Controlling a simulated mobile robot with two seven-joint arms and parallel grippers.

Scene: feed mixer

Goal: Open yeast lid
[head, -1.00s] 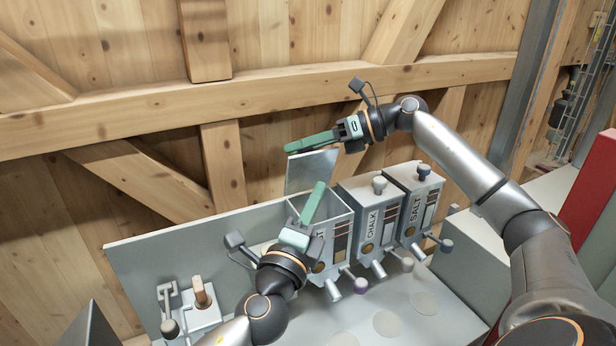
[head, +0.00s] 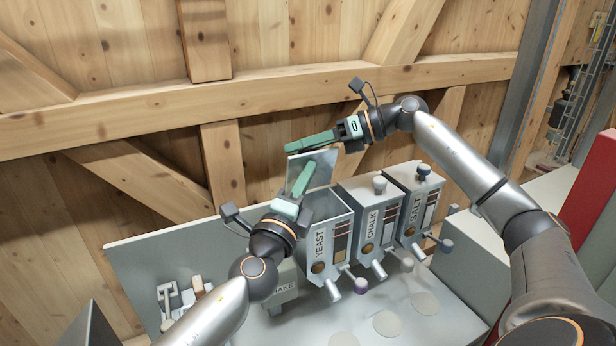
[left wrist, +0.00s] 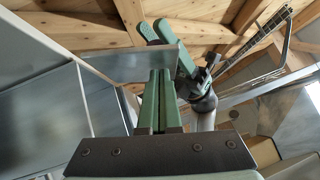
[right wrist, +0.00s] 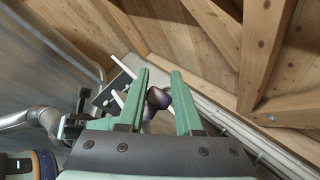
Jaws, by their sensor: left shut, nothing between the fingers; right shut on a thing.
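The yeast bin (head: 322,247) is a grey box in the row on the bench. Its flat grey lid (head: 326,163) stands raised, roughly upright, at the bin's back edge. My right gripper (head: 288,149) is at the lid's top edge, shut on the lid; in the right wrist view a dark purple knob (right wrist: 158,98) shows between its fingers. My left gripper (head: 302,166) is shut and empty above the bin, with its tips in front of the lid. The left wrist view shows the lid (left wrist: 130,66) just beyond these tips. I cannot tell whether they touch it.
The chalk bin (head: 361,225) and salt bin (head: 408,205) stand to the right, with knobs on top. A wooden wall rises behind, and a red block (head: 592,190) is far right.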

